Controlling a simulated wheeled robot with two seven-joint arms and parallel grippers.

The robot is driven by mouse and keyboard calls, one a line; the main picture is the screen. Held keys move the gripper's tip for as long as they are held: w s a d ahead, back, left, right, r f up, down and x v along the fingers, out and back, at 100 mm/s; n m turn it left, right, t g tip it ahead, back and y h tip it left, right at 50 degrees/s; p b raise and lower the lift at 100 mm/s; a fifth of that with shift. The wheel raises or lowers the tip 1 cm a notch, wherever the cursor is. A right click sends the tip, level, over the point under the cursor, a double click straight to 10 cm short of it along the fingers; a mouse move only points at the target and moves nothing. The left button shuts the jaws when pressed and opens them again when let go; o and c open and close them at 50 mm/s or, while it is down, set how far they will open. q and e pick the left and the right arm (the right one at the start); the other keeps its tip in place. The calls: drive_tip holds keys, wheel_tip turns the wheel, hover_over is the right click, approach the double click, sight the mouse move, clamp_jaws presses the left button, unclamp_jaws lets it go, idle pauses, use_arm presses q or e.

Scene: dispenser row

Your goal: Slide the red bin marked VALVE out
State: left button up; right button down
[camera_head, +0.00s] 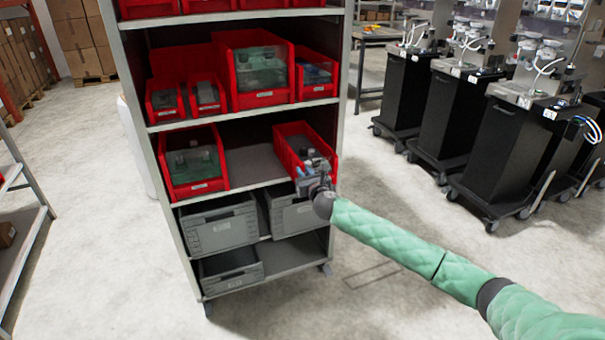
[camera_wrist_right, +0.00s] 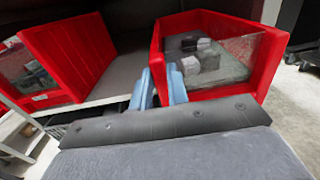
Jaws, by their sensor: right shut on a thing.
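A red bin (camera_head: 287,144) stands at the right end of the middle shelf, beside the rack's right post. Its front is largely hidden by my right gripper in the head view, and I cannot read its label. In the right wrist view the bin (camera_wrist_right: 262,72) has a clear front panel and holds grey block-like parts. My right gripper (camera_head: 313,172) is at the front of the bin. In the wrist view its blue fingers (camera_wrist_right: 162,88) are shut on the bin's wall at the front left corner. My left gripper is not in view.
Another red bin (camera_head: 193,163) stands left on the same shelf, with bare shelf (camera_head: 252,163) between. More red bins (camera_head: 257,70) fill the shelf above. Grey crates (camera_head: 220,227) sit below. Black wheeled carts (camera_head: 455,115) stand right. The floor before the rack is clear.

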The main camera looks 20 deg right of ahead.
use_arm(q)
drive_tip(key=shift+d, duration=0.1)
use_arm(e)
drive_tip(key=c, duration=1.3)
unclamp_jaws()
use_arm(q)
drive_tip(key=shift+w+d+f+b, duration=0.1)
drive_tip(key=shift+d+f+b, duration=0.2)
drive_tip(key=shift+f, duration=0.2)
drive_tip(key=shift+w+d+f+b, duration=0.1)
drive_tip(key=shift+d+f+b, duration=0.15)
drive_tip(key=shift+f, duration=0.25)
use_arm(e)
drive_tip(key=s, duration=0.7)
drive_tip(key=shift+s, duration=0.4)
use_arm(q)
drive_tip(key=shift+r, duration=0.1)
use_arm(e)
drive_tip(key=shift+d, duration=0.15)
